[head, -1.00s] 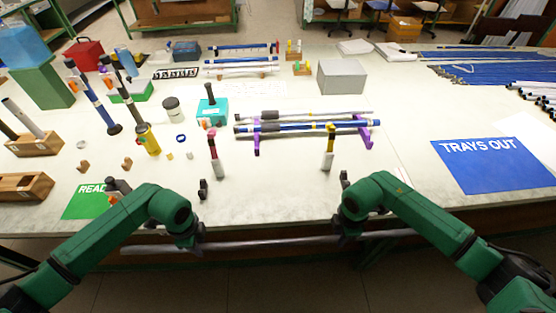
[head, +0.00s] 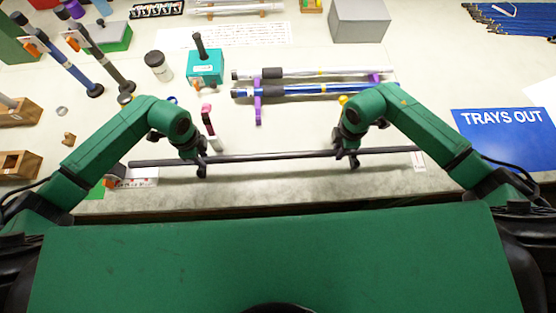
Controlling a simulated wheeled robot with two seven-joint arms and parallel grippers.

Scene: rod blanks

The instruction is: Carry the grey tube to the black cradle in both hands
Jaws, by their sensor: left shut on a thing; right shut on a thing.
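The long dark grey tube (head: 270,156) lies nearly level across the picture, over the front part of the table. My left gripper (head: 201,162) is shut on it left of its middle. My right gripper (head: 347,154) is shut on it right of its middle. Both ends of the tube stick out past the grippers. I cannot make out the black cradle for sure; dark parts around the grippers blend with the fingers. I cannot tell how high the tube is above the table.
A pink-capped bottle (head: 208,118) stands just behind the tube near my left gripper. A purple rack (head: 258,112) behind holds a blue tube (head: 310,90) and a silver one. A teal box (head: 205,66) stands behind left. The blue TRAYS OUT mat (head: 500,140) is flat at right.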

